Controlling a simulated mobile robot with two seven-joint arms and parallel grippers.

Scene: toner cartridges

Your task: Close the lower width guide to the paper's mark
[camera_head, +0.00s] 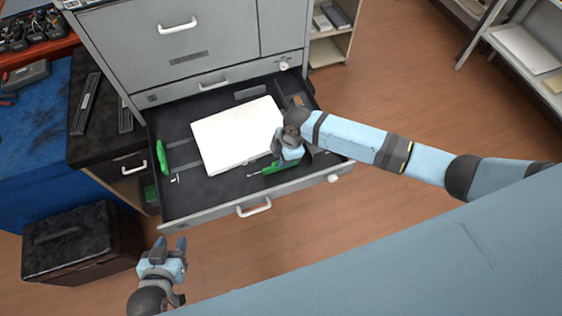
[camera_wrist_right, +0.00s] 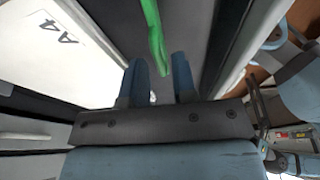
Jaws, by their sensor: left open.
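A white paper stack (camera_head: 235,133) lies in the open drawer; its "A4" label shows in the right wrist view (camera_wrist_right: 68,27). The green lower width guide (camera_head: 262,170) is at the paper's lower right, apart from its near edge and partly hidden by my right gripper (camera_head: 284,160). In the right wrist view the green guide (camera_wrist_right: 154,35) runs down towards the gap between the right fingers (camera_wrist_right: 160,80), which stand apart; contact is not clear. My left gripper (camera_head: 170,243) is open and empty, in front of the drawer's left corner.
Another green guide (camera_head: 161,157) stands left of the paper. The grey drawer front (camera_head: 205,216) carries a white handle (camera_head: 254,208). A black case (camera_head: 80,245) is on the floor at left, near my left gripper. Wooden floor lies open at right.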

